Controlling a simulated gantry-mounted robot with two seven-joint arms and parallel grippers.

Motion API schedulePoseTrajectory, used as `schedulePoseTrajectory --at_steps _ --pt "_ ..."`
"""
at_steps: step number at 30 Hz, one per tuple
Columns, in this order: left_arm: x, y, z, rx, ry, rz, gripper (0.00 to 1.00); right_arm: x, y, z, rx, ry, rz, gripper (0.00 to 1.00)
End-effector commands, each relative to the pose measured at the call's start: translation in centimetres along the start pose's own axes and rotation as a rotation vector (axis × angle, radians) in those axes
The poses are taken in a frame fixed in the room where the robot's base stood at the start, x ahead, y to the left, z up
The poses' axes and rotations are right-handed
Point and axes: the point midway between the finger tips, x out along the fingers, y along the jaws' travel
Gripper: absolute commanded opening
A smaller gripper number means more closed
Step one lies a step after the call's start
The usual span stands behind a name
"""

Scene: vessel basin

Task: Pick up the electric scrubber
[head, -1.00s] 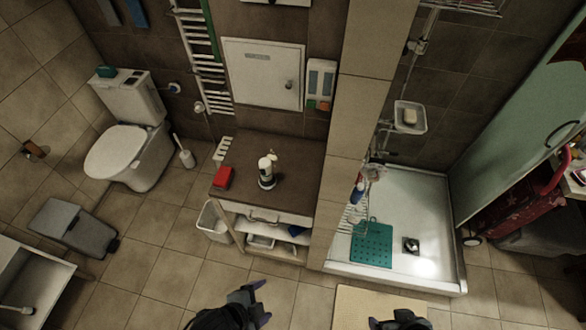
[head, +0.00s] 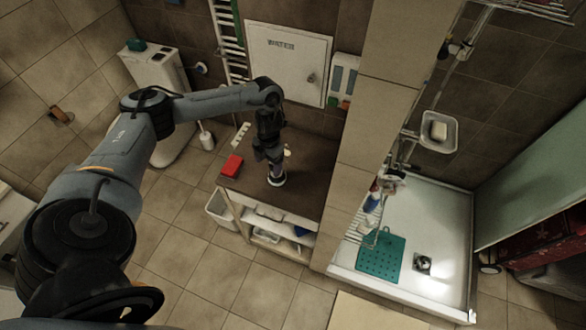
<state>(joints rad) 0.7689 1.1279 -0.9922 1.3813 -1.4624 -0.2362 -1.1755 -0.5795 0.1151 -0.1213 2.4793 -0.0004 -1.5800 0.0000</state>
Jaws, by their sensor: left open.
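The electric scrubber (head: 277,181) stands on the dark top of the low cabinet (head: 305,205). Only its lower part and round base show, because my left gripper hides the rest. My left arm reaches in from the left, and my left gripper (head: 273,163) points down at the scrubber from above. Its jaws are open around or just in front of the scrubber's upper part; I cannot tell which. My right gripper is out of view.
A red box (head: 232,165) lies left of the scrubber on the cabinet top. A pale bottle top (head: 287,151) shows behind the gripper. A tiled pillar (head: 358,150) borders the cabinet on the right, with the shower tray (head: 440,235) beyond. The wall cabinet (head: 290,62) is behind.

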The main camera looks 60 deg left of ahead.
Motion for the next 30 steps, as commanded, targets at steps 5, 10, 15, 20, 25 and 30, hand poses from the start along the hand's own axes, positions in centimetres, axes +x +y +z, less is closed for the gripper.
schedulePoseTrajectory --at_steps 5,10,15,20,25,30 --pt "-4.3 1.1 3.2 -0.024 -0.099 -0.001 0.80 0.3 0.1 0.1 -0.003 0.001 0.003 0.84" --pt "-3.5 0.7 4.2 -0.022 -0.120 -0.008 0.80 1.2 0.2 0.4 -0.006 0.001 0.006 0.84" --pt "-1.1 0.7 4.5 -0.022 -0.120 -0.010 0.80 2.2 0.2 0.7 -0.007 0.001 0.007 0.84" --pt "0.0 0.7 4.7 -0.022 -0.122 -0.010 0.80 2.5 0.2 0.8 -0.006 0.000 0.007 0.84" --pt "0.6 0.8 4.8 -0.022 -0.122 -0.009 0.80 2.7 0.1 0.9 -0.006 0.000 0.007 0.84" --pt "2.6 0.9 5.2 -0.024 -0.119 -0.011 0.80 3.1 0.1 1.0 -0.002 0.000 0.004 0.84"
